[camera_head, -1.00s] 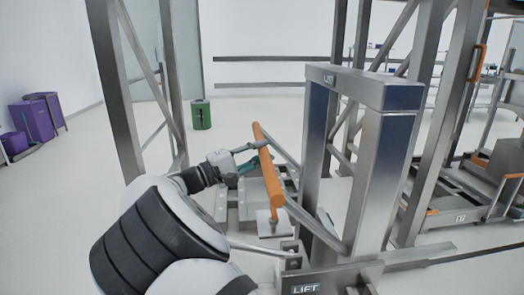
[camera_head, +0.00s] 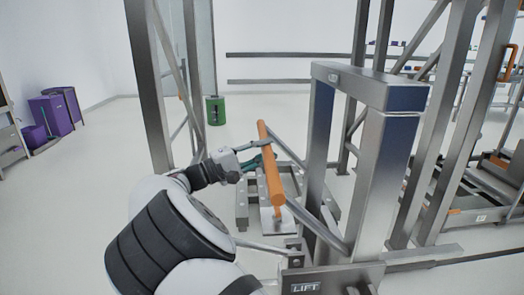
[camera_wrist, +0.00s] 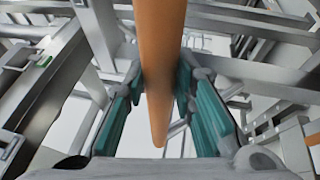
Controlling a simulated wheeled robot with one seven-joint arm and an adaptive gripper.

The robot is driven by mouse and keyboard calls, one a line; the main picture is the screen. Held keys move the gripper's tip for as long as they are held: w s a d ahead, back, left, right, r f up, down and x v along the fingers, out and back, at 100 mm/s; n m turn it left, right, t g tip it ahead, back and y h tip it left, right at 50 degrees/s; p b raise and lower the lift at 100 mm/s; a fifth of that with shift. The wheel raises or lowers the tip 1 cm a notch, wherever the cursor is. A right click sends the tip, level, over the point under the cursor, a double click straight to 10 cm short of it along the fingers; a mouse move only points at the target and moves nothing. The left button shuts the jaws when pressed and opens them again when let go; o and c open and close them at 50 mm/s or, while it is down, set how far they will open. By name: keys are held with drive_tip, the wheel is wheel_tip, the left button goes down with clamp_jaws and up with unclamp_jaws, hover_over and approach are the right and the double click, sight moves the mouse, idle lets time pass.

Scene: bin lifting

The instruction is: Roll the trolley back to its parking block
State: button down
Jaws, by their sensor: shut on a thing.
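The trolley appears to be the metal upright frame (camera_head: 376,150) marked LIFT, standing close in front of me on the right. Its orange handle bar (camera_head: 272,170) slants across the middle of the head view. My gripper (camera_head: 256,160), with teal fingers, is shut on this bar from the left. In the wrist view the orange bar (camera_wrist: 160,60) runs between the teal fingers of my gripper (camera_wrist: 158,100). The trolley's wheels are not clearly visible. I cannot make out a parking block for certain.
A tall metal post (camera_head: 150,90) stands behind my arm at left. A green bin (camera_head: 215,110) is on the floor beyond. Purple bins (camera_head: 50,115) stand at far left. Another low wheeled unit (camera_head: 470,200) is at right. Open floor lies at left.

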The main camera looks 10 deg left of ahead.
drive_tip(key=shift+r, duration=0.25)
drive_tip(key=c, duration=1.3)
unclamp_jaws()
drive_tip(key=shift+c, duration=0.2)
drive_tip(key=shift+f, duration=0.1)
drive_tip(key=v, duration=1.2)
